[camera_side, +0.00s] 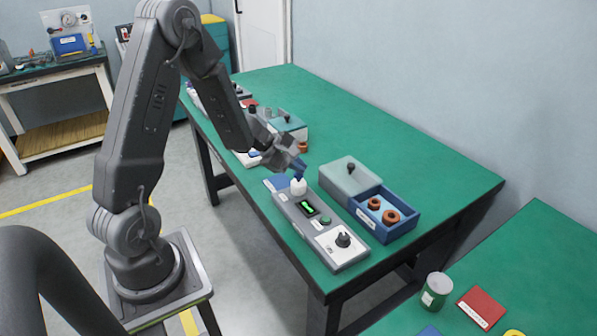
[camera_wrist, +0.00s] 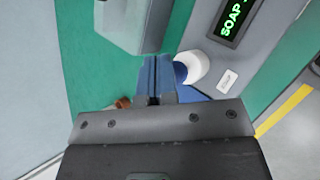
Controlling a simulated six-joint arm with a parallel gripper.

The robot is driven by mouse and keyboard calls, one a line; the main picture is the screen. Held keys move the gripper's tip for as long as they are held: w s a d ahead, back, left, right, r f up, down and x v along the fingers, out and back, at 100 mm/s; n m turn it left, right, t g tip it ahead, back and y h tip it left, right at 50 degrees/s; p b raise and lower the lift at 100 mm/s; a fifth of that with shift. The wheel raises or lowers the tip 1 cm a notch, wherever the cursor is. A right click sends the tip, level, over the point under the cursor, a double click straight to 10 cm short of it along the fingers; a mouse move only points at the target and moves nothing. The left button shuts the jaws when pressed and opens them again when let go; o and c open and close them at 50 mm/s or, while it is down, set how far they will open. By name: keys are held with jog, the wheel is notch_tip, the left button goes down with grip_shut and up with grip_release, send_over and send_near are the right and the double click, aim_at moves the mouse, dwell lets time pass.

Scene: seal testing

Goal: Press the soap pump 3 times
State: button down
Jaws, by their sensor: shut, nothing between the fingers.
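The soap pump is a white rounded part (camera_side: 298,187) at the far end of a long grey device (camera_side: 330,232) on the green bench. My gripper (camera_side: 298,172) has blue fingers, shut and empty, right by the top of the pump in the side view. In the wrist view the shut fingers (camera_wrist: 158,78) point away, and the white pump part (camera_wrist: 193,68) is just right of them, partly covered by a blue piece. I cannot tell whether the fingers touch it. The device's green-lit display (camera_wrist: 234,18) reads "SOAP" and is cut off by the frame edge.
A grey box (camera_side: 350,177) and a blue tray (camera_side: 407,222) with brown rings stand right of the device. A black knob (camera_side: 343,240) is on its near end. Other devices stand behind my gripper. The right part of the green bench (camera_side: 440,170) is clear.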

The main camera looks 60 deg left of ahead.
aim_at(298, 175)
jog(key=shift+f, duration=0.35)
jog(key=shift+r, duration=0.15)
dwell(0.4)
jog(key=shift+r, duration=1.15)
jog(key=shift+r, duration=0.1)
jog(key=shift+r, duration=2.4)
notch_tip(298, 175, up, 4)
jog(key=shift+f, duration=0.1)
dwell(0.5)
